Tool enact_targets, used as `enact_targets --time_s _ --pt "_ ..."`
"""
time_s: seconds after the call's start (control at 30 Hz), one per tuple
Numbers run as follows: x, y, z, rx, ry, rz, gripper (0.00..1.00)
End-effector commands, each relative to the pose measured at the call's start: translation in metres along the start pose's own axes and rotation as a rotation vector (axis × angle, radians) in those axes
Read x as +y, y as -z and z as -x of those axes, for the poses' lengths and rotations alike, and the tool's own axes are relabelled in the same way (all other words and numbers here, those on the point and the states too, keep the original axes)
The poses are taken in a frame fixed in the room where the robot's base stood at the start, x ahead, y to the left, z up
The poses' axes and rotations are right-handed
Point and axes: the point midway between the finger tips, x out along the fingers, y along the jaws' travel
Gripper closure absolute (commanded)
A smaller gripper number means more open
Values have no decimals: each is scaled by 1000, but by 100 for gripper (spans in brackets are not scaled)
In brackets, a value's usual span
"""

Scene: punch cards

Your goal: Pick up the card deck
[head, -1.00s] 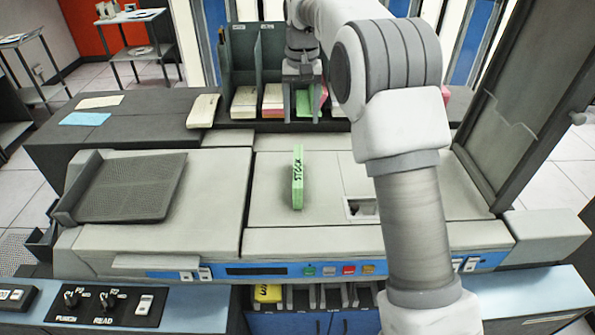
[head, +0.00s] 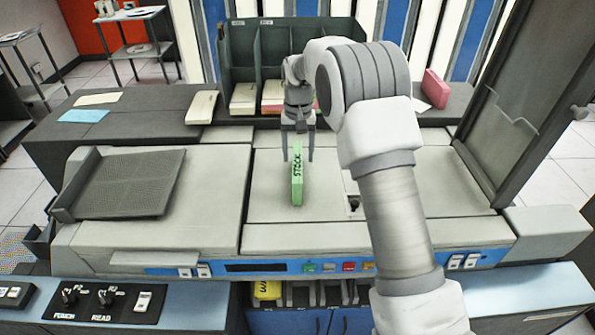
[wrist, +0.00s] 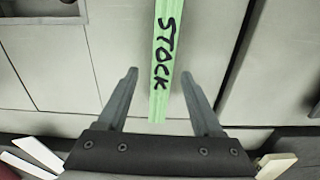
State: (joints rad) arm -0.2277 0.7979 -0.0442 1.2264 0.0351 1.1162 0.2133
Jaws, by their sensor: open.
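A green card deck marked "STOCK" (head: 297,180) stands on edge on the grey top of the card machine, in the middle of the head view. My gripper (head: 298,158) is open and points down at the deck's far end, with a finger on each side in the picture. In the wrist view the deck (wrist: 164,50) runs up from between the two open fingers (wrist: 160,85), with clear gaps on both sides. Nothing is held. I cannot tell the exact height of the fingertips above the machine top.
A dark divided rack (head: 240,60) with other decks stands behind the machine. A pink deck (head: 435,88) stands at the back right, and a cream deck (head: 201,107) lies left of the rack. A raised dark panel (head: 525,100) is at right.

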Motion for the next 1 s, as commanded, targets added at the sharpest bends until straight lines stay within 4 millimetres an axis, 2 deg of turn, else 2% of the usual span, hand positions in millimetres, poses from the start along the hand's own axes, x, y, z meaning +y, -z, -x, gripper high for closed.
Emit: enact_targets --time_s 0.1,0.27,0.57,0.9,0.93,1.0 --pt "-2 -2 -20 -6 -1 0 32" --pt "-2 -2 -40 -3 0 -1 32" --pt "-2 -2 -44 -2 0 0 34" --pt "-2 -2 -44 -2 0 0 96" --pt "-2 -2 -44 -2 0 0 100" --pt "-2 -2 -44 -2 0 0 100"
